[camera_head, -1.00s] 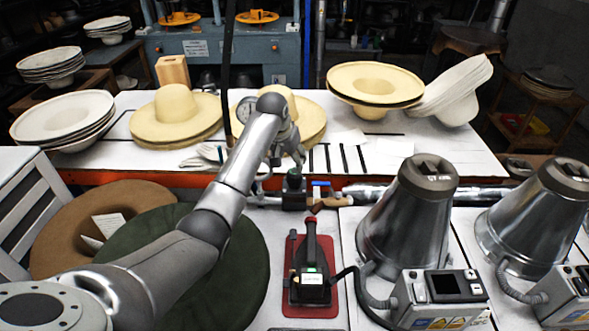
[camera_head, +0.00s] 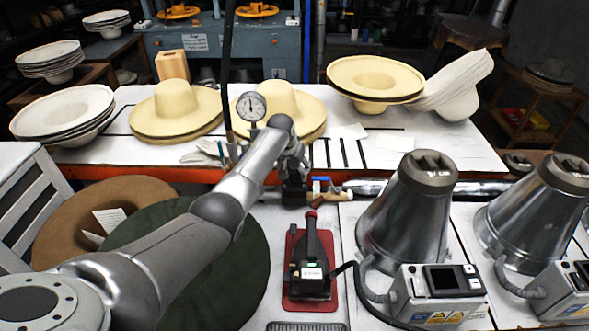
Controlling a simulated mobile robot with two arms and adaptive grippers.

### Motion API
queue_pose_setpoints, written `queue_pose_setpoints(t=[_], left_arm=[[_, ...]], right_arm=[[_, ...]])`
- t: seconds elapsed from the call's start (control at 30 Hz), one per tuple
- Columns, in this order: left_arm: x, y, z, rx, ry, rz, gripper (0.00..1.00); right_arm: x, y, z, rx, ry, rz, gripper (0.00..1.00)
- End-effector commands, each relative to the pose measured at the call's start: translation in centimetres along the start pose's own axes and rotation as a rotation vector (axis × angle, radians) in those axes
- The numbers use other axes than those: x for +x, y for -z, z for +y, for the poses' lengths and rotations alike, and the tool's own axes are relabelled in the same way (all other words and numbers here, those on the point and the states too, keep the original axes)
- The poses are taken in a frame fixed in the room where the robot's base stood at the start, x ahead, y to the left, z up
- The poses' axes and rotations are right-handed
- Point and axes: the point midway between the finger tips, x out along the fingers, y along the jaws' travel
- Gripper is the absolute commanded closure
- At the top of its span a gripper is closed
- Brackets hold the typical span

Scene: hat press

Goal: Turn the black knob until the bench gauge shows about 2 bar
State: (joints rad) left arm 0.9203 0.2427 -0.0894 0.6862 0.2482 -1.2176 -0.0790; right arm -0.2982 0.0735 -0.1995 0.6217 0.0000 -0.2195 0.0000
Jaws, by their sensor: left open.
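The bench gauge (camera_head: 251,108) is a round white dial standing at the front of the hat table. It shows clearly beside my left arm, but its reading is too small to tell. The black knob sits on the dark regulator (camera_head: 294,198) at the pipe below the table edge. My left gripper (camera_head: 293,175) is open and is over the knob, hiding most of it. I cannot tell whether the fingers touch it. My right gripper is not in view.
A blue-handled valve (camera_head: 321,181) is just right of the regulator. A dark iron (camera_head: 313,262) stands on a red mat (camera_head: 291,300) in front. A metal cone (camera_head: 408,215) is at right. Straw hats (camera_head: 175,110) cover the table behind.

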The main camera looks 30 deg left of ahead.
Motion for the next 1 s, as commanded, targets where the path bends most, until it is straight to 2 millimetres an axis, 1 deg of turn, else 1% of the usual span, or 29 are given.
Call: queue_pose_setpoints(t=[0.17,0.2,0.43,0.73,0.87,1.0], left_arm=[[0.0,0.0,0.0,0.0,0.0,0.0,0.46],[0.0,0.0,0.0,0.0,0.0,0.0,0.47],[0.0,0.0,0.0,0.0,0.0,-0.001,0.77],[-0.1,0.0,0.1,-0.035,0.014,-0.001,0.77],[-0.1,0.0,0.1,-0.092,0.038,-0.002,0.77],[-0.1,0.0,0.1,-0.184,0.075,-0.003,0.77]], right_arm=[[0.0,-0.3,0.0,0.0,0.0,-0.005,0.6],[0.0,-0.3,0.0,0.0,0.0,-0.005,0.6],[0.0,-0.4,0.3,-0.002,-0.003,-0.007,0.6],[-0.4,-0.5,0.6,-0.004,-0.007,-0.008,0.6],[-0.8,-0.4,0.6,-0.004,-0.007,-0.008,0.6],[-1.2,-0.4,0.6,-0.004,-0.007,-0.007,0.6]])
